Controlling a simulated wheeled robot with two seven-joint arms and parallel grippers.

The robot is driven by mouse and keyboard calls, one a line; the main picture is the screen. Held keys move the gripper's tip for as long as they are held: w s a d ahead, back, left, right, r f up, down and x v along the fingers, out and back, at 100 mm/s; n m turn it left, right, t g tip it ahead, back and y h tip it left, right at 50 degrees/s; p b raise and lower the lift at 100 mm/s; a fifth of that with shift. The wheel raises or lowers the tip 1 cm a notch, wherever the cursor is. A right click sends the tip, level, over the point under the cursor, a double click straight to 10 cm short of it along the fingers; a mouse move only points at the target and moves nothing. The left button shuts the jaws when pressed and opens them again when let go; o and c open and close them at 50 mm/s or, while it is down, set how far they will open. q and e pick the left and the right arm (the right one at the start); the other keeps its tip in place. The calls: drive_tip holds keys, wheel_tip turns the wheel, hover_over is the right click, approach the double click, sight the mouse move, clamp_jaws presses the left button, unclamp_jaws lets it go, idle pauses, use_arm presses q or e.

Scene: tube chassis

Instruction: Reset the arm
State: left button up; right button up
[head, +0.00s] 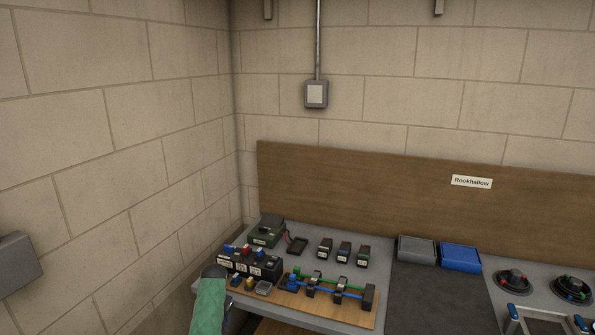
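No gripper fingers show in the head view. A green shape with a dark rounded top (208,303) rises from the bottom edge at the bench's front left corner. I cannot tell whether it is part of my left arm. A wooden board (300,303) lies near the bench's front left and carries a green tube and a blue tube (325,290) in dark holders. Nothing in view touches the tubes.
The grey bench (345,319) holds a dark labelled rack (248,265), a green-black case (267,231), several small labelled blocks (343,252), grey (416,249) and blue (460,257) bins, and round black devices (572,289). A dark mat (430,300) is bare. Walls stand left and behind.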

use_arm(q)
drive_tip(key=s+d+f+t+b, duration=0.1)
drive_tip(key=s+f+b, duration=0.1)
drive_tip(key=s+f, duration=1.35)
drive_tip(key=s+d+f+b, duration=0.1)
drive_tip(key=s+f+b, duration=0.1)
drive_tip(key=s+f, duration=1.35)
drive_tip(key=s+d+f+b, duration=0.1)
drive_tip(key=s+d+f, duration=0.1)
drive_tip(key=s+f, duration=0.4)
drive_tip(key=s+d+f+b, duration=0.1)
drive_tip(key=s+f, duration=0.6)
drive_tip(key=s, duration=0.7)
drive_tip(key=s+d+f+n+h+b, duration=0.1)
drive_tip(key=s+d+f, duration=0.2)
drive_tip(key=s+f, duration=0.3)
drive_tip(key=s, duration=0.4)
drive_tip(key=shift+s+d+f, duration=0.3)
drive_tip(key=shift+s+d, duration=0.05)
use_arm(e)
drive_tip(key=w+a+r, duration=0.2)
drive_tip(key=w+r, duration=0.2)
drive_tip(key=w, duration=0.3)
drive_tip(key=w+a+r, duration=0.2)
drive_tip(key=w+r, duration=0.2)
drive_tip(key=w, duration=0.3)
drive_tip(key=shift+a+t, duration=0.3)
drive_tip(key=shift+c, duration=0.2)
